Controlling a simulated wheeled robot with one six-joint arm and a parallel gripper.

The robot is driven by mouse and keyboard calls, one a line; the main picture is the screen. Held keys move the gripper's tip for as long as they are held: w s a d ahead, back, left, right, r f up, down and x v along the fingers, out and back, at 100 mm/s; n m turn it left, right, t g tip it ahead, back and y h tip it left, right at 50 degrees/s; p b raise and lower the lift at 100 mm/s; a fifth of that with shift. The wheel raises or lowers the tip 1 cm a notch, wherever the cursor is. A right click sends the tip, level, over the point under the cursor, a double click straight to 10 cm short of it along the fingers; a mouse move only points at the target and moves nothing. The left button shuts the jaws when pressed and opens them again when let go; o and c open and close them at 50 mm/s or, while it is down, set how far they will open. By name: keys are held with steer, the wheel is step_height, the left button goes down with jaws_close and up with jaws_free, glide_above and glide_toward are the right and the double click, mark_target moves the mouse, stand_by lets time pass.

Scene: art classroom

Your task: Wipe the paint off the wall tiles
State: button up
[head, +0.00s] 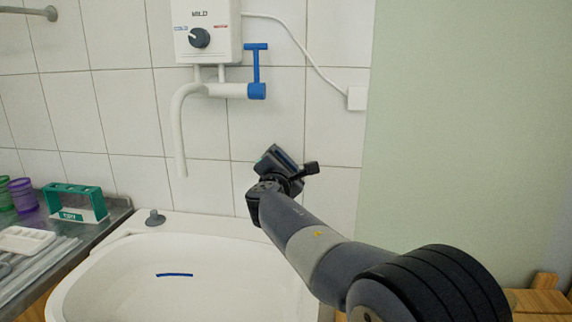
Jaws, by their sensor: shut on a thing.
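The white wall tiles (117,130) run behind the sink, with grey grout lines. I see no clear paint mark on the visible tiles; the patch behind my gripper is hidden. My gripper (279,160) is in front of the lower tiles, right of the tap spout. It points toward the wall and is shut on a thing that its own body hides. I cannot tell whether that thing touches the tiles.
A white sink (225,262) lies below, with a thin blue strip (174,274) in it. A water heater (207,32) with a spout (181,130) and blue lever (257,68) hangs above. A metal counter at left holds a green rack (75,202) and purple cup (23,195).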

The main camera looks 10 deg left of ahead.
steer(key=shift+s+d+b, duration=0.2)
steer(key=shift+s+b, duration=0.7)
steer(key=shift+s, duration=1.5)
steer(key=shift+s, duration=0.1)
steer(key=s+b, duration=0.1)
steer(key=s, duration=0.1)
steer(key=shift+s, duration=0.4)
